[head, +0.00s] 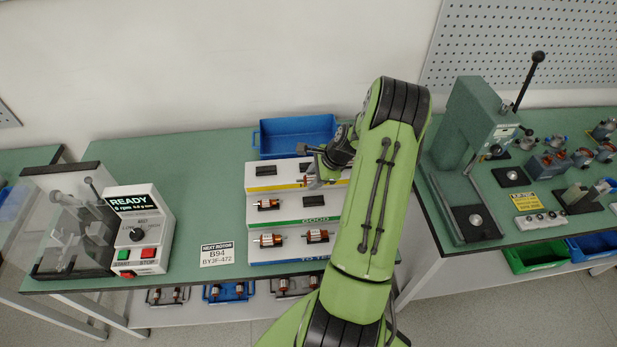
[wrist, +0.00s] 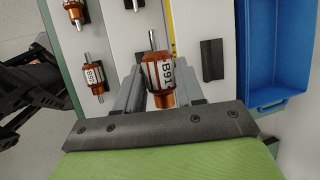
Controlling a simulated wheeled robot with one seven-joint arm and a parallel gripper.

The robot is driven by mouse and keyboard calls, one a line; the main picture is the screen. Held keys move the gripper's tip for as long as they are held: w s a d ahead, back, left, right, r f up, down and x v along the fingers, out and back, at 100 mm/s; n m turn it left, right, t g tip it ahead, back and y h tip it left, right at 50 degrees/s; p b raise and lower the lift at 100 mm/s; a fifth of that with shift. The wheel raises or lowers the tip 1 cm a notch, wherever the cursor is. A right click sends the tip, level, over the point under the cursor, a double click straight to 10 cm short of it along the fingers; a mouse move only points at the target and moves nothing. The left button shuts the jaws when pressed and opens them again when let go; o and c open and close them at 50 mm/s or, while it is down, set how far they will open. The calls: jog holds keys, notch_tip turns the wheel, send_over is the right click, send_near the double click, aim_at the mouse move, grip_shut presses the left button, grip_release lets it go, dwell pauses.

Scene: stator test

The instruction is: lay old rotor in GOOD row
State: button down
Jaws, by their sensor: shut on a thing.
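My gripper (head: 318,178) is shut on a rotor marked B91 (wrist: 160,73), with copper windings and a steel shaft. In the wrist view the rotor sits between the two fingers, its shaft pointing away from my gripper. It is held over the stepped rack, near the edge with the yellow stripe. The GOOD row (head: 334,219) is the middle step. One rotor (head: 267,203) lies at its left, and a dark cradle (head: 314,202) to the right of that rotor is empty. I cannot tell whether the held rotor touches the rack.
Two rotors (head: 270,240) (head: 316,236) lie on the bottom step. Dark empty cradles (wrist: 212,60) show on the top step. A blue bin (head: 292,135) stands behind the rack. A test unit (head: 140,230) reading READY and a NEXT ROTOR B94 card (head: 216,254) are left.

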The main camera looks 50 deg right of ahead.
jog(key=shift+s+a+f, duration=0.2)
jog(key=shift+s+a, duration=0.05)
jog(key=shift+a, duration=0.05)
jog(key=shift+f+b, duration=0.25)
jog(key=shift+b, duration=0.25)
jog(key=shift+w+d+f+b, duration=0.15)
jog(key=shift+f+b, duration=0.3)
jog(key=shift+f, duration=0.25)
jog(key=shift+f+b, duration=1.2)
jog(key=shift+f, duration=0.4)
jog(key=shift+f, duration=0.1)
jog(key=shift+f+b, duration=0.7)
jog(key=shift+f, duration=0.2)
jog(key=shift+s, duration=0.2)
